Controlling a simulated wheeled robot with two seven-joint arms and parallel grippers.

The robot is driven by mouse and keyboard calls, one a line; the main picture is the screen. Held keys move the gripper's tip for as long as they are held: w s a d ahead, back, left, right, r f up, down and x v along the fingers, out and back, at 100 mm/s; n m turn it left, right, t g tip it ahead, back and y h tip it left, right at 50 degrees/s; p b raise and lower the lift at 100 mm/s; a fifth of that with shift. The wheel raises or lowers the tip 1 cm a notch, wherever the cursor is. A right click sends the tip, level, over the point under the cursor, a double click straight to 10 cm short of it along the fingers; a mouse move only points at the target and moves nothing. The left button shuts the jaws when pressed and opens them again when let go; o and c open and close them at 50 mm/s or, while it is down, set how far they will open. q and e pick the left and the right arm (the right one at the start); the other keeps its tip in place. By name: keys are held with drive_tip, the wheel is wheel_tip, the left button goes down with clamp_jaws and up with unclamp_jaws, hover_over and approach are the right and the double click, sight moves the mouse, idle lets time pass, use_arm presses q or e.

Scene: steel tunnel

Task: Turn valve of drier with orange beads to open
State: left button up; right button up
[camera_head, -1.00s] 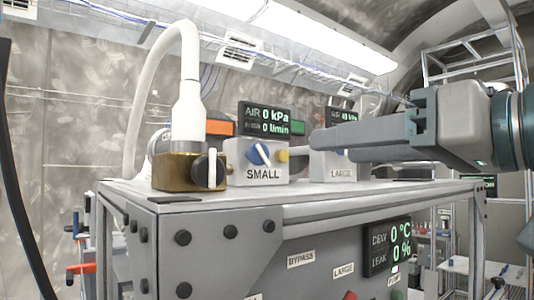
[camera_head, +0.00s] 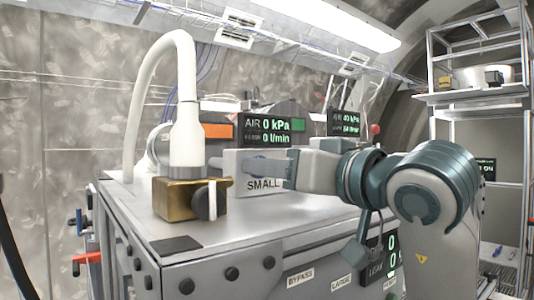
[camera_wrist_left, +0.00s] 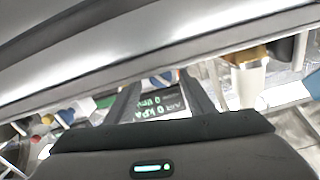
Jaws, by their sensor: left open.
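On the grey bench, a white block labelled SMALL (camera_head: 264,186) stands beside a brass block (camera_head: 178,200) with a black-and-white handle (camera_head: 211,200). A white hose rises from the brass block. An orange panel (camera_head: 216,131) stands behind the hose. I cannot make out orange beads.
Readouts (camera_head: 268,130) stand behind the blocks. A metal shelf rack (camera_head: 480,98) stands at right. A broad grey bar (camera_wrist_left: 150,70) crosses the left wrist view.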

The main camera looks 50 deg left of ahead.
use_arm(q)
drive_tip(key=shift+w+a+p, duration=0.1)
drive_tip(key=shift+a+p, duration=0.25)
drive_tip(key=shift+a, duration=0.75)
drive_tip(key=shift+c, duration=0.3)
